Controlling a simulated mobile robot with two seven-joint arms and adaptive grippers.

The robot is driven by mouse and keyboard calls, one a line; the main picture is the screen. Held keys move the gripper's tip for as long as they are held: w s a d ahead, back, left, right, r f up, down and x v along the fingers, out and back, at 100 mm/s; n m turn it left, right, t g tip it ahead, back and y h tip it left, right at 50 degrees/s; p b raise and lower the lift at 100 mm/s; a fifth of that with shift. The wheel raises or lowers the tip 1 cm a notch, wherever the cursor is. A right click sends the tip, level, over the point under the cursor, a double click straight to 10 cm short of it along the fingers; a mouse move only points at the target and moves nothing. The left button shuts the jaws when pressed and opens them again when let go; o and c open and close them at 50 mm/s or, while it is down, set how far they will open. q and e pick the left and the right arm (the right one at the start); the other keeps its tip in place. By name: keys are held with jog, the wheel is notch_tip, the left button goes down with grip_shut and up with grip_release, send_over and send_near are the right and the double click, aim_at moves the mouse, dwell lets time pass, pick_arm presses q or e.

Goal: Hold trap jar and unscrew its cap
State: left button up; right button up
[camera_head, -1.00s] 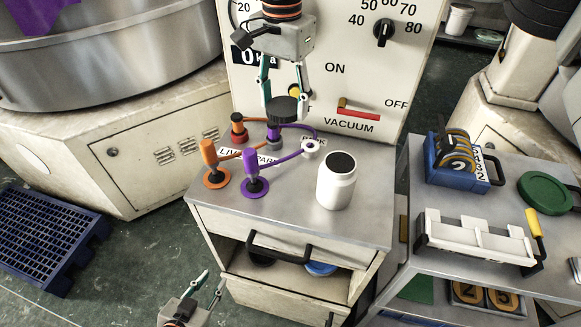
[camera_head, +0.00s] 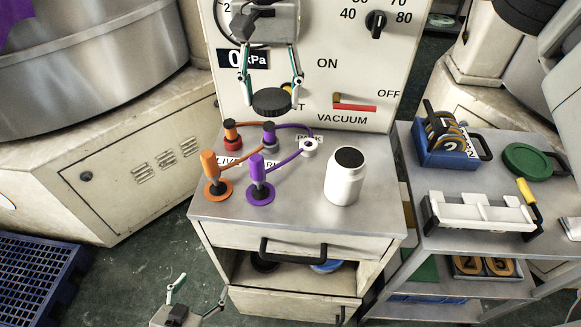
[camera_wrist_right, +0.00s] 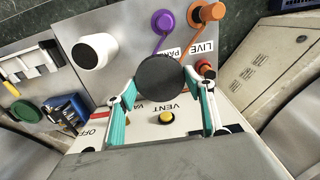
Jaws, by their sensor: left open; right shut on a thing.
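The white trap jar (camera_head: 344,186) stands upright on the metal cabinet top (camera_head: 300,205), right of the valve handles. Its round dark top has a white rim and looks like an open mouth; no cap shows on it. My right gripper (camera_head: 271,92) is shut on a black round cap (camera_head: 272,102), held in front of the vacuum panel, up and left of the jar and apart from it. In the right wrist view the cap (camera_wrist_right: 163,78) sits between both fingers. My left gripper (camera_head: 197,291) is open and empty, low in front of the cabinet, away from the jar.
Orange (camera_head: 210,170) and purple (camera_head: 258,173) handles with curved hoses stand left of the jar, under the right gripper. The vacuum panel (camera_head: 300,40) rises behind. A side trolley at right carries a blue holder (camera_head: 447,157), a white rack (camera_head: 482,212) and a green disc (camera_head: 527,160).

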aim_at(276, 170)
notch_tip(276, 170, down, 19)
jog(key=shift+f, duration=0.1)
dwell(0.4)
jog(key=shift+f, duration=0.1)
jog(key=o, duration=1.2)
notch_tip(276, 170, up, 12)
